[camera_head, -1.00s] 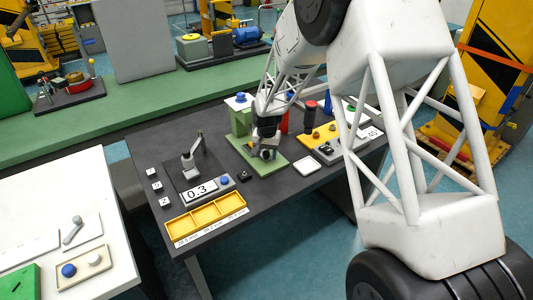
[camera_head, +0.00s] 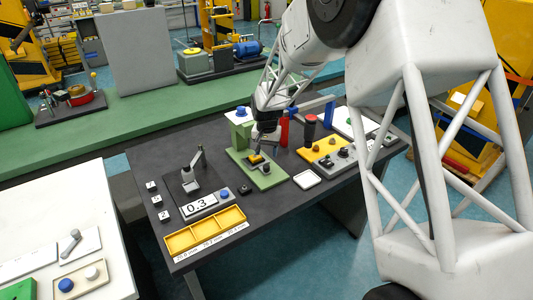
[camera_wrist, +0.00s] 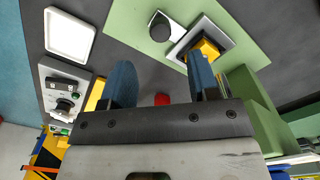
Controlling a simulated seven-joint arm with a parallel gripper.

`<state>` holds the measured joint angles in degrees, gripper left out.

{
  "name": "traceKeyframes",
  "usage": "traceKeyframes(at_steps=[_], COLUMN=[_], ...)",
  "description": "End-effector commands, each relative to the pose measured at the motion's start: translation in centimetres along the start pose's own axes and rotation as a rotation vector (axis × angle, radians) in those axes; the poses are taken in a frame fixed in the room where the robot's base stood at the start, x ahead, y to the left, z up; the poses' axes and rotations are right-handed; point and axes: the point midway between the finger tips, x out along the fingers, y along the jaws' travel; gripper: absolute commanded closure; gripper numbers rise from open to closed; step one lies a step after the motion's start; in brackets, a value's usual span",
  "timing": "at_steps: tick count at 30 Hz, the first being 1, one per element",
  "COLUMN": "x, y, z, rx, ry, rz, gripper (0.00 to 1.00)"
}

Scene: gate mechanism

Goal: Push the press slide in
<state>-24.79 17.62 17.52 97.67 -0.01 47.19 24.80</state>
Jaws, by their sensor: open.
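The press is a green base plate (camera_head: 258,174) with a green upright block (camera_head: 240,134) at its back. Its slide looks like the square metal piece (camera_wrist: 203,42) with a yellow block (camera_wrist: 208,48) in it; the yellow block also shows in the head view (camera_head: 257,159). A round dark grey knob (camera_wrist: 160,27) stands beside the slide on the green plate. My gripper (camera_wrist: 161,84) is open and empty, its two blue fingers apart. In the wrist view one fingertip lies close to the slide's edge; contact cannot be told. In the head view my gripper (camera_head: 267,138) hangs over the press, partly hiding it.
A white tray (camera_head: 306,179) lies right of the press. Beyond it is a yellow panel (camera_head: 322,148) with knobs, near red (camera_head: 284,130) and dark cylinders. A display box (camera_head: 200,206) and a yellow sorting tray (camera_head: 205,230) sit front left. The dark table between is mostly clear.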

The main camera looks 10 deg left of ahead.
Motion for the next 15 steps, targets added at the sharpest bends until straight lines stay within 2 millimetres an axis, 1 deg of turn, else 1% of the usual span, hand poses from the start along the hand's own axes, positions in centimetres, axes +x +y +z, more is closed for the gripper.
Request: traceKeyframes(at_steps=[4, 5, 6, 11, 15], x=[0.0, 0.0, 0.0, 0.2, 0.7], y=[0.0, 0.0, 0.0, 0.3, 1.2], z=[0.0, 0.0, 0.0, 0.3, 1.0], rx=[0.000, 0.000, 0.001, 0.027, 0.101], ry=[0.000, 0.000, 0.000, -0.013, -0.050], rz=[0.000, 0.000, 0.000, -0.014, -0.053], gripper=[0.45, 0.48, 0.54, 0.79, 1.00])
